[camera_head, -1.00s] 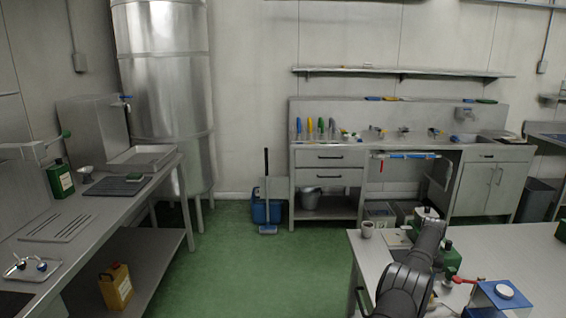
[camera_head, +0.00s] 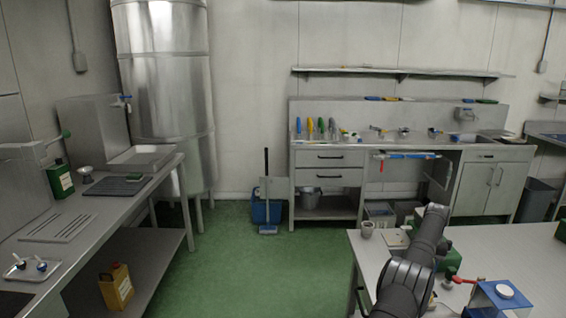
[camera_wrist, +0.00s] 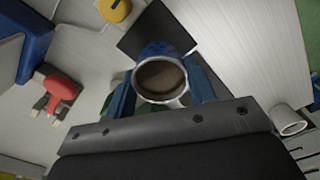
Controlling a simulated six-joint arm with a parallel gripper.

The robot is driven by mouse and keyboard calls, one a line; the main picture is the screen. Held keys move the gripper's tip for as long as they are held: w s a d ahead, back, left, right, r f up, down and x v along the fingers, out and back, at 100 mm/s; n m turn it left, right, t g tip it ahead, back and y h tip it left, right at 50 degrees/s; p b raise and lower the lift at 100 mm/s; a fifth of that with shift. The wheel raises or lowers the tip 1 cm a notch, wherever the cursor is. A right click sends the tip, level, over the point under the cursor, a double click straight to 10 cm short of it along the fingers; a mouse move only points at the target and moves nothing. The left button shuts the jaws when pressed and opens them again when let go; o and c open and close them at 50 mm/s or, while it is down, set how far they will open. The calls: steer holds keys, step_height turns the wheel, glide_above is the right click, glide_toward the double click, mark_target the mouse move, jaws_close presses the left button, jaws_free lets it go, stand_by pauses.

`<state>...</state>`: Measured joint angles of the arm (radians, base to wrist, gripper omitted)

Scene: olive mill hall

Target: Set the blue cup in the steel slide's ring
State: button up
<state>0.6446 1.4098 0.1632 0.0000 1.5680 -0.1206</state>
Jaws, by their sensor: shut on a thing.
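The blue cup (camera_wrist: 158,48) is between the two blue fingers of my gripper (camera_wrist: 163,88) in the wrist view. The fingers are shut on it. I look into its round mouth, which has a pale rim and a brownish-grey inside; its blue wall shows at the top. In the head view my arm reaches over the right-hand table, and its links hide the gripper and the blue cup. I cannot make out the steel slide or its ring for certain in either view.
A pale cup (camera_head: 367,229) stands at the table's far left corner; a pale cup also shows in the wrist view (camera_wrist: 290,121). A red-handled thing (camera_wrist: 62,88), a blue box (camera_wrist: 32,40), a yellow round thing (camera_wrist: 116,8) and a dark plate (camera_wrist: 150,32) lie around the gripper.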

steer(key=shift+r, duration=0.8)
steer(key=shift+a, duration=0.1)
